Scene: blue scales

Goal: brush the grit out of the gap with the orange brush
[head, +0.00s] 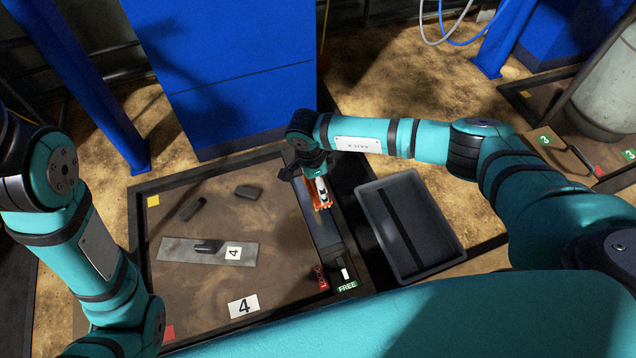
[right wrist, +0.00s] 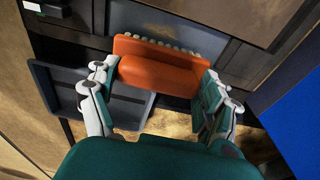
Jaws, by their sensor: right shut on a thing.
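The orange brush (head: 322,205) is in my right gripper (head: 316,186), over the dark strip along the right edge of the brown platform (head: 220,215). In the right wrist view the brush (right wrist: 160,76) lies crosswise between the two fingers of the right gripper (right wrist: 158,88), its pale bristles facing the grey strip (right wrist: 200,40) beyond. The fingers are shut on its sides. I cannot tell whether the bristles touch the strip. The gap is partly hidden by the brush and gripper, and no grit can be made out. My left arm shows at the left, but its gripper is out of view.
A grey tray (head: 440,252) stands right of the platform. A red LOCK label (head: 322,278) and a green FREE label (head: 347,287) flank a small lever at the strip's near end. A metal plate (head: 180,250) and dark blocks (head: 247,191) lie on the platform. A blue cabinet (head: 230,80) stands behind.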

